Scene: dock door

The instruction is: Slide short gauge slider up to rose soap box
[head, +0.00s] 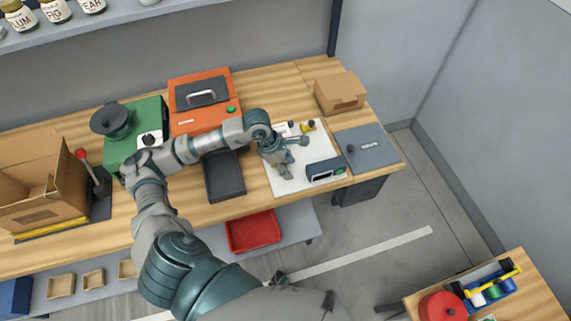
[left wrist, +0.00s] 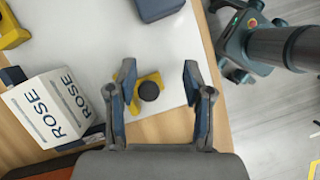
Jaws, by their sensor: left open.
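In the left wrist view a yellow slider with a round black knob (left wrist: 150,91) sits on the white board (left wrist: 95,45), between the two fingers of my open left gripper (left wrist: 160,82). The white rose soap box (left wrist: 52,108), marked ROSE, stands to the left, apart from the slider. In the head view my left gripper (head: 291,155) is low over the white board (head: 287,184) and hides that slider. Whether the fingers touch the knob is unclear.
Another yellow piece (head: 308,126) is at the board's far side. A dark blue device (head: 325,169) stands at its right front. A grey plate (head: 366,148) and cardboard box (head: 340,92) lie beyond. A black tray (head: 224,177) and orange case (head: 204,101) are left.

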